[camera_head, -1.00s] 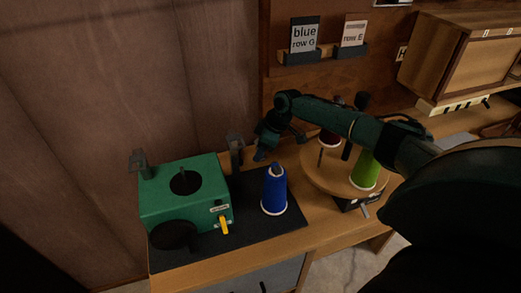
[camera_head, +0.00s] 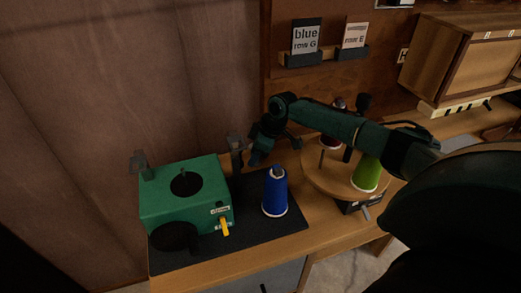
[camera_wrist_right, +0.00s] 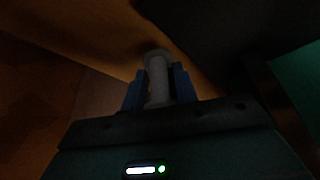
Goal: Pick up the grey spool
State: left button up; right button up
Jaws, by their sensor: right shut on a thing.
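My right gripper (camera_head: 256,160) is low over the back edge of the dark mat, behind the blue cone spool. In the right wrist view, its two blue fingers (camera_wrist_right: 157,90) are shut on the grey spool (camera_wrist_right: 157,78), a slim grey cylinder with a wider rounded end. The view is dark, so I cannot tell whether the spool touches a surface. In the head view I cannot make out the grey spool; the gripper and arm cover that spot. My left gripper is not in view.
A blue cone spool (camera_head: 275,192) stands on the dark mat (camera_head: 245,238) beside a green machine (camera_head: 205,185) with a yellow lever. A grey post (camera_head: 236,148) stands behind. A round wooden turntable (camera_head: 320,180) carries a green cone (camera_head: 367,173) and a dark red spool, below my arm.

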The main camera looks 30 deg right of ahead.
notch_tip(320, 180, up, 14)
jog(key=shift+s+a, duration=0.15)
jog(key=shift+a, duration=0.2)
dwell(0.4)
